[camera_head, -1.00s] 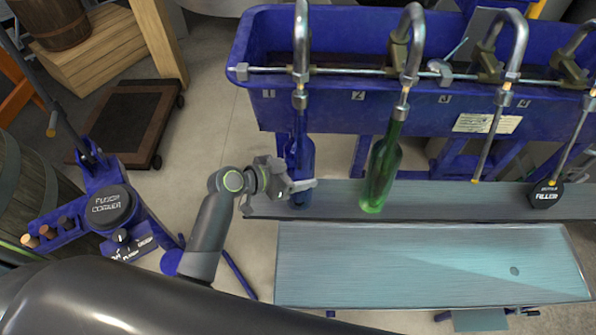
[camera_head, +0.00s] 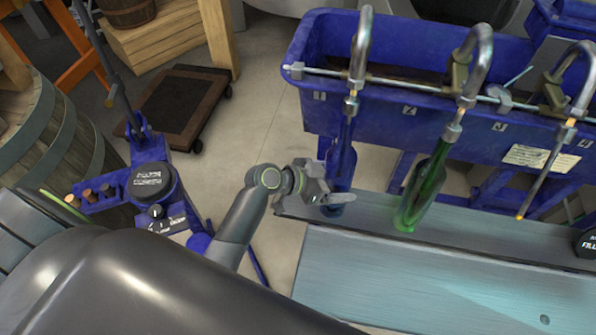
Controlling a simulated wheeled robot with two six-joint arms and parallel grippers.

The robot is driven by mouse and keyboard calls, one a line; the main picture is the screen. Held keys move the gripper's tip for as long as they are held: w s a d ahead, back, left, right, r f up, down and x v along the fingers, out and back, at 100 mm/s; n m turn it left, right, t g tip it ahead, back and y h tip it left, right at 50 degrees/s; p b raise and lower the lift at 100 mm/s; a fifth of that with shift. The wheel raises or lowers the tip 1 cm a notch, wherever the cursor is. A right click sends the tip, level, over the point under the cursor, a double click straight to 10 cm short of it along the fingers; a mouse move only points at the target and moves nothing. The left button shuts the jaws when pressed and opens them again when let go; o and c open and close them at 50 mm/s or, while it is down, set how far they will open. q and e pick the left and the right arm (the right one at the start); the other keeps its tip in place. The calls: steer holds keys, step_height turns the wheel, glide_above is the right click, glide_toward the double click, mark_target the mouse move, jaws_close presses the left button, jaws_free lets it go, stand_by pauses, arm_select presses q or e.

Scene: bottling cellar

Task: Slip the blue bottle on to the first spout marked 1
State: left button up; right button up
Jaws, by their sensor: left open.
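The blue bottle (camera_head: 342,165) is at the spout marked 1 (camera_head: 361,45), at the left end of the blue filler trough (camera_head: 425,105). Its neck is under the spout's fitting, in line with the tube, and its base is low by the grey shelf. Whether the base touches the shelf is hard to tell. My left gripper (camera_head: 335,200) is open at the bottle's lower part, coming from the left. One finger shows in front of the glass; the other is mostly hidden. My right gripper is out of view.
A green bottle (camera_head: 420,190) hangs tilted on the spout marked 2 (camera_head: 482,55), close on the right. Spout 3 (camera_head: 545,165) is bare. A pale blue-grey table (camera_head: 420,275) lies in front. A blue stand with a black round top (camera_head: 150,180) is left.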

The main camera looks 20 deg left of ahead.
arm_select(q)
steer(key=b+v, duration=0.1)
steer(key=v, duration=1.6)
steer(key=shift+s, duration=0.1)
